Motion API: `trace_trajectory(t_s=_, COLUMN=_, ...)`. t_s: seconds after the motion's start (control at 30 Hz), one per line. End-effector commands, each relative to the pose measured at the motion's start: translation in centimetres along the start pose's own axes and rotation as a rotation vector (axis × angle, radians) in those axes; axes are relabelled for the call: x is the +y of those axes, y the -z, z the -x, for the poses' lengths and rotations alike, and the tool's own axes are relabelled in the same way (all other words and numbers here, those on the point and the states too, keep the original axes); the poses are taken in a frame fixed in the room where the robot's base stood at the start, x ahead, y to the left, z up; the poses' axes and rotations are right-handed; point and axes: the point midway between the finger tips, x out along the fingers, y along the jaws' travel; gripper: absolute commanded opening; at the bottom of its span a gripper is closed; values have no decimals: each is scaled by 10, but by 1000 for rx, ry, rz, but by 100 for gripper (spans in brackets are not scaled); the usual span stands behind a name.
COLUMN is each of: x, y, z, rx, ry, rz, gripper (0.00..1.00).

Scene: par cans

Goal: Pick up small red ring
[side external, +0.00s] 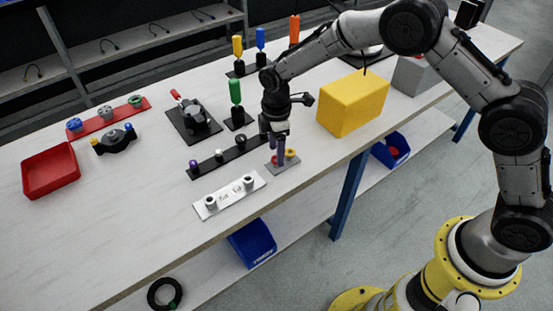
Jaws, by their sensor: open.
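My gripper (279,160) points down over a small grey plate (284,169) near the table's front edge. It is open. A small yellow ring-like piece (291,153) stands on the plate just right of the fingers. I cannot make out a small red ring there; the fingers hide part of the plate. Whether the fingertips touch anything on it is too small to tell.
A yellow box (352,103) stands to the right, a red tray (50,171) far left. Bare tabletop (130,210) lies front left.

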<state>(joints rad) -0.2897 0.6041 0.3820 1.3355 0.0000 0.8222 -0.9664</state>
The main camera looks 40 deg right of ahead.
Motion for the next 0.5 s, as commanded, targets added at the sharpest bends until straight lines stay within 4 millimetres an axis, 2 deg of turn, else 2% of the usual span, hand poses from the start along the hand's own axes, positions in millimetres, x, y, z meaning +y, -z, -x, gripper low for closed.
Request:
trace_trajectory(t_s=0.17, x=0, y=0, z=-13, rx=1, ry=-1, rz=0, gripper=65)
trace_trajectory(t_s=0.5, x=0, y=1, z=-13, rx=1, ry=-2, rz=0, gripper=65)
